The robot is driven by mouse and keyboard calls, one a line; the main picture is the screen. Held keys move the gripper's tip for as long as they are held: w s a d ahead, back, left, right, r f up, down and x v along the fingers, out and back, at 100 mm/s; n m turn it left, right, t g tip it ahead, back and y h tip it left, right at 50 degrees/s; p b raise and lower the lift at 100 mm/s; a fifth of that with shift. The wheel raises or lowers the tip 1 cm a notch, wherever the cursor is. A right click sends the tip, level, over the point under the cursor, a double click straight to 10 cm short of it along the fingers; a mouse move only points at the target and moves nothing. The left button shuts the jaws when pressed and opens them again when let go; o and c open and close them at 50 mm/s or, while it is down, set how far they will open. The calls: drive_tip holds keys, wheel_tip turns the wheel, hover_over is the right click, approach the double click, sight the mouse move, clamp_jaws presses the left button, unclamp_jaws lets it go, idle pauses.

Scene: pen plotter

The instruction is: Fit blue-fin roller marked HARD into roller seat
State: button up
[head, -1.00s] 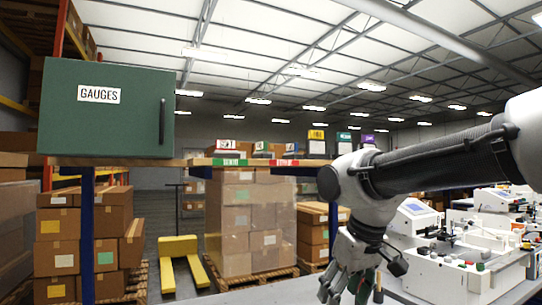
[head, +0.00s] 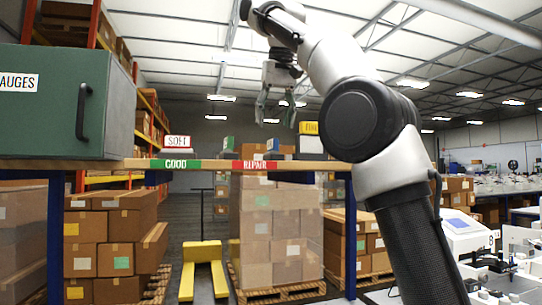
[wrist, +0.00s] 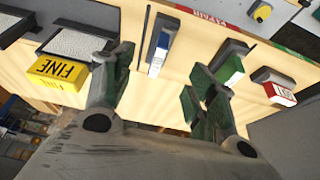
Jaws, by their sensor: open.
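My gripper (head: 276,115) is open and empty, hanging fingers-down above the shelf; in the wrist view its fingers (wrist: 162,82) spread over the wooden board. A blue-and-white block (wrist: 157,55) lies beyond and between the fingertips, in a grey holder. A green-and-white block (wrist: 232,68) sits in a similar holder by the right finger. I cannot read HARD on either, and no blue fin is clear. A white machine (head: 505,270) stands at lower right in the head view, partly behind my arm; I cannot make out a roller seat.
The wooden shelf (head: 345,167) carries GOOD (head: 176,163) and REPAIR (head: 256,164) strips, a SOFT sign (head: 177,142) and a yellow FINE sign (wrist: 58,70). A green GAUGES cabinet (head: 60,100) stands at its left. Stacked boxes (head: 273,230) and a yellow pallet jack (head: 202,262) are below.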

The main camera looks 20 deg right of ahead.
sight(273, 143)
drive_tip(key=shift+d+x, duration=0.2)
drive_tip(key=shift+x, duration=3.5)
drive_tip(key=shift+r, duration=0.1)
drive_tip(key=c, duration=1.1)
